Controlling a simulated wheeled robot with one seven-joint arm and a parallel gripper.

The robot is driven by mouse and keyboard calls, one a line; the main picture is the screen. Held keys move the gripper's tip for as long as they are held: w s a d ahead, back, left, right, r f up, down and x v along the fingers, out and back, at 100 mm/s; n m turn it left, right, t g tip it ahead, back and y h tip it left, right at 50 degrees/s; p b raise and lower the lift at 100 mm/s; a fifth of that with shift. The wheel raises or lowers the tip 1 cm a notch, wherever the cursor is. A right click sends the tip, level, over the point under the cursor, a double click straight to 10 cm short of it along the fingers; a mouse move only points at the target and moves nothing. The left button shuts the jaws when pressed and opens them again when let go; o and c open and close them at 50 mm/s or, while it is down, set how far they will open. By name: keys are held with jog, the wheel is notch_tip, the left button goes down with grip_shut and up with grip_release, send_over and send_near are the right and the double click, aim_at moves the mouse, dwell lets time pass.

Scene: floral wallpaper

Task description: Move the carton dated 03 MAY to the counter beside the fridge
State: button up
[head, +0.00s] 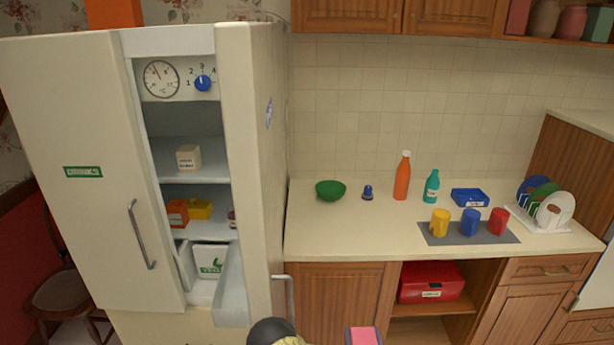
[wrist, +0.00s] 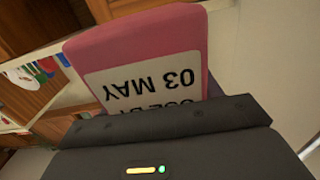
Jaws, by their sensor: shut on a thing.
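A pink carton (wrist: 140,45) fills the upper middle of the wrist view. Its white label reads 03 MAY upside down, and the line beside it is partly hidden. My gripper (wrist: 170,125) is shut on this carton, its dark jaws covering the carton's near end. In the head view a pink block at the bottom edge, seemingly the same carton (head: 363,336), is in front of the lower cabinets and below the counter top. The counter (head: 310,235) stands right of the fridge (head: 262,170). The fridge is open, with a small white box (head: 188,157) on a shelf.
The counter's left front is clear. A green bowl (head: 330,189), a blue stopper-like item (head: 368,192), an orange bottle (head: 402,178) and a teal bottle (head: 431,187) stand towards its back. Cups on a grey mat (head: 430,238) and a plate rack (head: 545,225) occupy the right.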

jog(key=shift+s+r, duration=0.45)
jog(key=s+f, duration=0.4)
jog(key=f, duration=0.1)
jog(key=shift+f, duration=0.1)
jog(key=shift+s+f, duration=0.15)
jog(key=shift+f, duration=0.05)
dwell(0.7)
jog(key=shift+a, duration=0.15)
